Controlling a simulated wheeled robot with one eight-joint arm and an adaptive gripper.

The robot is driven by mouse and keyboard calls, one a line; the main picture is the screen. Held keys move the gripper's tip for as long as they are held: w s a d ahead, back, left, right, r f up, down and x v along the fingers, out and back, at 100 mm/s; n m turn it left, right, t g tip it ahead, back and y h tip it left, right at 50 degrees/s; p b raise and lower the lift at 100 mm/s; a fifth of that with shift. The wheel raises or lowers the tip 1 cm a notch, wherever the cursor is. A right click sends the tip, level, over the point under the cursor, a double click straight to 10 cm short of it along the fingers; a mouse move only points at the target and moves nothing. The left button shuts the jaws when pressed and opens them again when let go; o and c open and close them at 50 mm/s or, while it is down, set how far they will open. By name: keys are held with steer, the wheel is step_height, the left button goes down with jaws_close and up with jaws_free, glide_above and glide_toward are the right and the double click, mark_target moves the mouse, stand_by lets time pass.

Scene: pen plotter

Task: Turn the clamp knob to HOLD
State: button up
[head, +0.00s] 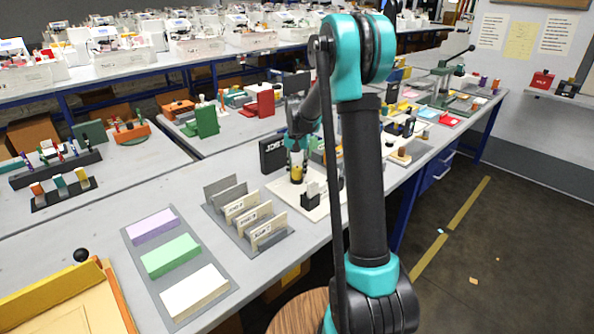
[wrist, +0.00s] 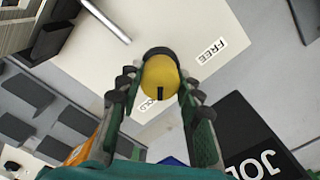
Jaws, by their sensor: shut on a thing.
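The yellow clamp knob (wrist: 158,72) is in the middle of the wrist view, with a black collar behind it. A short black mark on the knob points toward the bottom of the wrist view. My gripper (wrist: 159,84) is shut on the knob, with one green finger on each side. The FREE label (wrist: 210,50) is clear to the knob's upper right. The HOLD label (wrist: 150,104) is partly hidden just below the knob, slightly left of the black mark. In the head view, my gripper (head: 297,158) is low over the pale plotter board (head: 281,186).
A black JOB sign (head: 272,155) stands close beside my gripper; it also shows in the wrist view (wrist: 232,130). A grey rack with labelled cards (head: 262,229) and a tray of coloured blocks (head: 180,318) lie nearer on the table. A metal rod (wrist: 106,19) lies over the board.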

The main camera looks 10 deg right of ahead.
mark_target(297, 168)
stand_by(0.3)
steer(key=o, duration=1.2)
steer(key=shift+c, duration=0.2)
step_height(297, 168, up, 12)
